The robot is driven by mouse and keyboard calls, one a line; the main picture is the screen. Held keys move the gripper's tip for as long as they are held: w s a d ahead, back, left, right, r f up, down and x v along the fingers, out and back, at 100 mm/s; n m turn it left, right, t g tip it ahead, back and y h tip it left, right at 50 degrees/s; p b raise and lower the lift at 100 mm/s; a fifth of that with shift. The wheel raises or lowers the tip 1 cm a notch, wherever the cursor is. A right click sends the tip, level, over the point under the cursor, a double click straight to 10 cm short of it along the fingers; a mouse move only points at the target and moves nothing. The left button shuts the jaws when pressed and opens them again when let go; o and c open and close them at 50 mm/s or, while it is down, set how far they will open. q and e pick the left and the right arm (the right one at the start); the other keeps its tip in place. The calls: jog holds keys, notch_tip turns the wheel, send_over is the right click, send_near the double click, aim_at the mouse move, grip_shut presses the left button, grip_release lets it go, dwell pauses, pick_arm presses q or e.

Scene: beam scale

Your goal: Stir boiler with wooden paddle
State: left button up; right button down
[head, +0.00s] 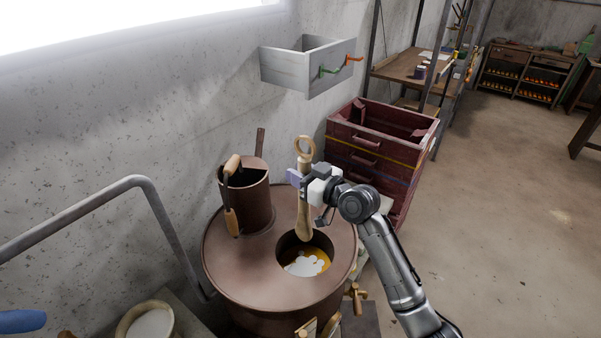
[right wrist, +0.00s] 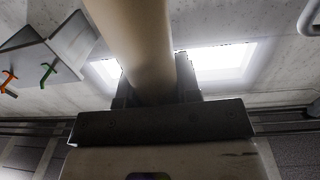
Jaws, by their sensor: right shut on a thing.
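The copper boiler (head: 235,265) stands in the lower middle of the head view. A round hole in its top shows orange liquid with white patches (head: 306,264). In the right wrist view the paddle (right wrist: 135,40) rises from between the jaws. My left gripper is not in view.
A copper pot with wooden handles (head: 247,205) stands on the boiler's back left. A grey drawer box (head: 285,68) is on the wall behind. A dark red drawer chest (head: 370,150) stands behind right. A bent grey pipe (head: 85,215) is at left. The floor at right is clear.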

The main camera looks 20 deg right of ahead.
jog(key=shift+w+d+r, duration=0.15)
jog(key=shift+w+d, duration=0.15)
jog(key=shift+w, duration=0.05)
jog(key=b, duration=0.7)
send_over(300, 225)
jog(key=w, duration=0.2)
notch_tip(300, 225, down, 9)
jog(key=f+b, duration=0.2)
jog(key=f, duration=0.1)
jog(key=f+b, duration=0.6)
jog(key=shift+s+d+f, duration=0.1)
jog(key=shift+d, duration=0.3)
jog(key=shift+f+b, duration=0.95)
jog(key=shift+b, duration=0.05)
